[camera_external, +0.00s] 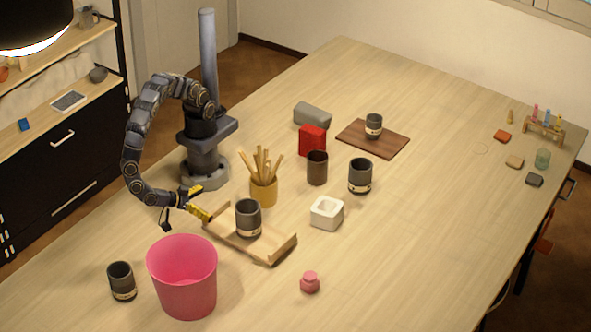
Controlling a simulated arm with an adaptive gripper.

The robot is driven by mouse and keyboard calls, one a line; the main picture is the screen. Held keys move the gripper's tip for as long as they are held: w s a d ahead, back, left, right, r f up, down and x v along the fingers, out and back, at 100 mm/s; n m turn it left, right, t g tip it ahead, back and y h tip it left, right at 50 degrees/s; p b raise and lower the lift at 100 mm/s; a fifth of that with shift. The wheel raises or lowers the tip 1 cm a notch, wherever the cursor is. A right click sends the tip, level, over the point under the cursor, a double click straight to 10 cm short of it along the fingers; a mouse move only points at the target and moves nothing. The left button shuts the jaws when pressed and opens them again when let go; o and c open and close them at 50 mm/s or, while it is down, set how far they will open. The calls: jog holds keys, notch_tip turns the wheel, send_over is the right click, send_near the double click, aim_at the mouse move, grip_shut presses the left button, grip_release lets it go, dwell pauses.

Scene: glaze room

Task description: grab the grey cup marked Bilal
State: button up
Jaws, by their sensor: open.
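Several dark grey cups with pale label bands stand upright; the writing is too small to read, so I cannot tell which is marked Bilal. One grey cup (248,217) is on a wooden tray (272,254). Another grey cup (360,177) stands on the table right of a plain dark brown cup (317,168). A smaller grey cup (373,124) is on a brown board (394,141). One more grey cup (121,279) stands at the front left. My gripper (205,210), with yellow parts, is open and empty, left of the tray's cup and apart from it.
A pink bucket (183,277) stands in front of my gripper. A pot of wooden tools (263,190) is behind the tray. A white square dish (327,212), pink jar (310,282), red block (312,140) and grey block (312,115) are nearby. The table's right side is mostly clear.

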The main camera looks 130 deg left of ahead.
aim_at(361, 167)
jog(key=shift+w, duration=0.1)
